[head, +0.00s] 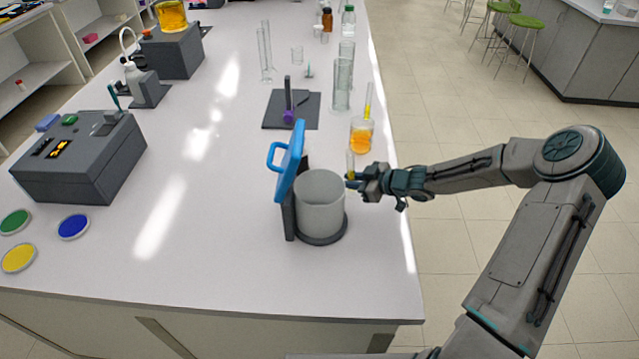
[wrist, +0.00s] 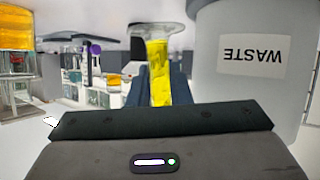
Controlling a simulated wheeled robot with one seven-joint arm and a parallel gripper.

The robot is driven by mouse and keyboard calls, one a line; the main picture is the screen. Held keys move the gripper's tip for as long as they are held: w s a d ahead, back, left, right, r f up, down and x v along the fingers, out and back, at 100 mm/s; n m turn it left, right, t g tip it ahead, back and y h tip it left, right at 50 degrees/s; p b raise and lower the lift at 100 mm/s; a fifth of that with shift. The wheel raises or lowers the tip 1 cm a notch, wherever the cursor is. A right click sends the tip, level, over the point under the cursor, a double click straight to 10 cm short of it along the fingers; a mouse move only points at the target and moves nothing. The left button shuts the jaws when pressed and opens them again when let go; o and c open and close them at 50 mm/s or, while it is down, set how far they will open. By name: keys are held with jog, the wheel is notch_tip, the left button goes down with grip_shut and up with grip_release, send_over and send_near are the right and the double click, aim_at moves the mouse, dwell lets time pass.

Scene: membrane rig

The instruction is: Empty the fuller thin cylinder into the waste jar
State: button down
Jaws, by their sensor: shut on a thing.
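My gripper (head: 354,182) is shut on a thin clear cylinder (head: 350,162) holding yellow liquid. The cylinder looks upright, just right of the waste jar. In the wrist view its foot and yellow column (wrist: 158,75) show beyond the jaws. The waste jar (head: 320,205) is a pale grey pot on a dark base; its blue lid (head: 290,160) stands open at the left. The jar's upside-down WASTE label (wrist: 254,55) shows close at the right of the wrist view. Another thin yellow tube (head: 368,98) rises by an orange-filled flask (head: 361,138); whether it stands behind or in it I cannot tell.
A dark mat (head: 275,115) with a purple-based item lies behind the jar, near clear glass cylinders (head: 342,85). A grey control box (head: 80,155) and coloured dishes (head: 73,227) are at the left. The bench middle is clear; its right edge runs below my arm.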

jog(key=shift+n+h+b, duration=0.4)
jog(key=shift+r+n+t+h+p, duration=0.3)
jog(key=shift+r+t+p, duration=0.1)
jog(key=shift+r+p, duration=0.2)
jog(key=shift+w+d, duration=0.1)
jog(key=shift+r+n+h, duration=0.2)
jog(key=shift+n+h, duration=0.2)
jog(key=shift+n, duration=0.1)
jog(key=shift+a+r+n+t+h, duration=0.3)
jog(key=shift+r+n+t+h, duration=0.2)
jog(key=shift+r, duration=0.1)
jog(key=shift+w+d+r+n+t+h, duration=0.1)
jog(key=shift+d+r+n+t+h, duration=0.2)
jog(key=shift+r, duration=0.15)
jog(key=shift+w+d+r+n+t+h, duration=0.1)
jog(key=shift+d+r+n+t+h, duration=0.15)
jog(key=shift+r, duration=0.2)
jog(key=shift+w+d+r+n+t+h+b, duration=0.25)
jog(key=shift+d+r+n+h+b, duration=0.15)
jog(key=shift+b, duration=0.45)
jog(key=r+n+t+h+b, duration=0.1)
jog(key=r+b, duration=0.1)
jog(key=b, duration=0.2)
jog(key=r+n+t+h+b, duration=0.1)
jog(key=r+n+b, duration=0.1)
jog(key=r+b, duration=0.1)
jog(key=shift+a+b, duration=0.2)
jog(key=shift+b, duration=0.3)
